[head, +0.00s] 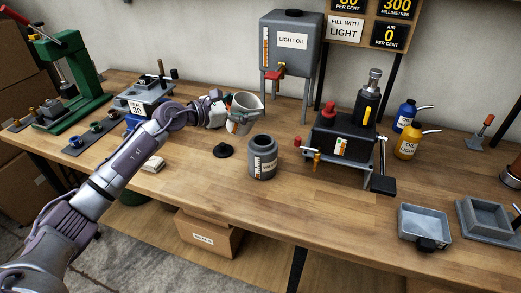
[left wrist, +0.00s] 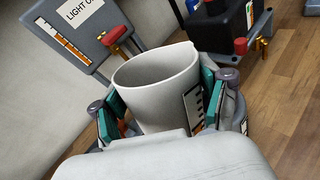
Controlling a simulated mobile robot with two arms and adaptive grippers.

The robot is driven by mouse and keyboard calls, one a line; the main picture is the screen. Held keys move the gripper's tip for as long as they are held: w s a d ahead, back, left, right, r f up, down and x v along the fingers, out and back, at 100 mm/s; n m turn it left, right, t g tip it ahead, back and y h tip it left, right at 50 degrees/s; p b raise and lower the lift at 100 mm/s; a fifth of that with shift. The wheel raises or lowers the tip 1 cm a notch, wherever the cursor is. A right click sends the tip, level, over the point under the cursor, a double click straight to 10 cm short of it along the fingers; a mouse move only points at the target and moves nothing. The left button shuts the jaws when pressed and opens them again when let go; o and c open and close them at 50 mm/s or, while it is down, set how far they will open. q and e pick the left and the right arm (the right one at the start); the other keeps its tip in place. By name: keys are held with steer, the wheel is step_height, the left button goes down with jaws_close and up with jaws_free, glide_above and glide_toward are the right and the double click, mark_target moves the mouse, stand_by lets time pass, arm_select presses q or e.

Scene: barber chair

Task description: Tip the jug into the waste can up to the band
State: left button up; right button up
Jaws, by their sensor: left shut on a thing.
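The light grey jug (head: 243,112) is held by my left gripper (head: 228,113) above the bench, behind and left of the waste can. In the left wrist view the jug (left wrist: 155,85) sits between the two teal-padded fingers, with a scale strip on its side. The jug is slightly tilted in the head view. How much is inside it I cannot tell. The waste can (head: 263,160) is a dark grey, open-topped can standing upright on the bench, with a label and an orange mark on its side. The jug and can are apart. My right gripper is not in view.
A black lid (head: 223,150) lies left of the can. The light oil tank (head: 290,45) with a red tap stands behind. A black pump unit (head: 343,135) with a projecting red-ended lever is to the right. The front bench (head: 330,215) is clear.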

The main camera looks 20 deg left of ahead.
arm_select(q)
steer(key=shift+r, duration=0.1)
steer(key=shift+r+m+p, duration=0.1)
steer(key=shift+m+p, duration=0.2)
steer(key=shift+p, duration=0.55)
steer(key=shift+s+y, duration=0.1)
steer(key=shift+y, duration=0.2)
steer(key=shift+m+g+p, duration=0.3)
steer(key=shift+p, duration=0.35)
steer(key=shift+y+p, duration=0.3)
steer(key=shift+p, duration=0.05)
